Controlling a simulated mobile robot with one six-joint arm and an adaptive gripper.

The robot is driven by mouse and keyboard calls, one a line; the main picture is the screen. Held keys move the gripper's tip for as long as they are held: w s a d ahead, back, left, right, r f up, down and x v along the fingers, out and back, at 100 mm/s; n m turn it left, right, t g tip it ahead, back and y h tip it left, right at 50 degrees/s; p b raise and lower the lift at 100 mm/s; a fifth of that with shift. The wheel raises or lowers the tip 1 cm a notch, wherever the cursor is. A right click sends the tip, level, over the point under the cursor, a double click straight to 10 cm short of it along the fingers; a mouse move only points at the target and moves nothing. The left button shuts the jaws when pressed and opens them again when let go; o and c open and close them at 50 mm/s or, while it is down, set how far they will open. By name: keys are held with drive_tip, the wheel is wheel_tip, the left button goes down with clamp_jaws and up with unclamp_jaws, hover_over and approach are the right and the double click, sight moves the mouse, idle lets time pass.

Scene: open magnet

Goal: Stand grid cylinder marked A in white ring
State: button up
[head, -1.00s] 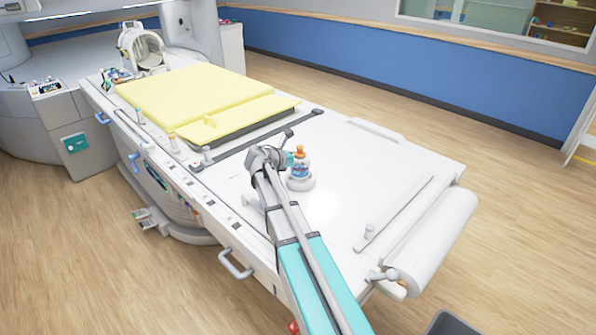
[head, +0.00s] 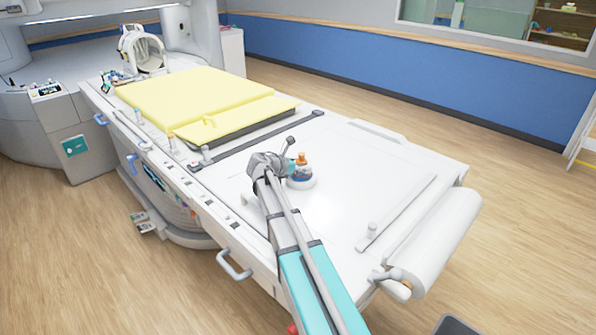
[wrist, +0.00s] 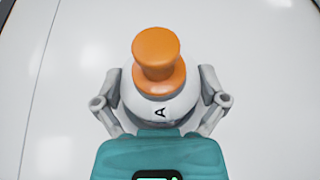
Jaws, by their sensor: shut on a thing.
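The grid cylinder marked A (head: 302,172) has an orange knob and a pale body with blue and orange on it. In the wrist view the cylinder (wrist: 158,75) shows its orange top and a white collar with a black A. My gripper (head: 288,167) is shut on its body from the side, and its fingers (wrist: 161,98) flank it in the wrist view. The cylinder looks upright, with its lower part at the white ring (head: 311,183) on the table. Its base is hidden, so I cannot tell if it touches the bottom. The ring is not distinguishable in the wrist view.
The white table (head: 360,180) is largely clear around the ring. A yellow pad (head: 180,95) lies farther back, and a dark bar (head: 255,143) crosses the table before it.

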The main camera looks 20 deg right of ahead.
drive_tip(key=shift+f+b, duration=0.35)
drive_tip(key=shift+f, duration=0.05)
drive_tip(key=o, duration=1)
drive_tip(key=shift+c, duration=0.2)
drive_tip(key=shift+r, duration=0.15)
drive_tip(key=shift+r+p, duration=0.35)
drive_tip(key=shift+p, duration=0.15)
drive_tip(key=p+v, duration=0.4)
drive_tip(key=v, duration=0.8)
drive_tip(key=shift+f, duration=0.1)
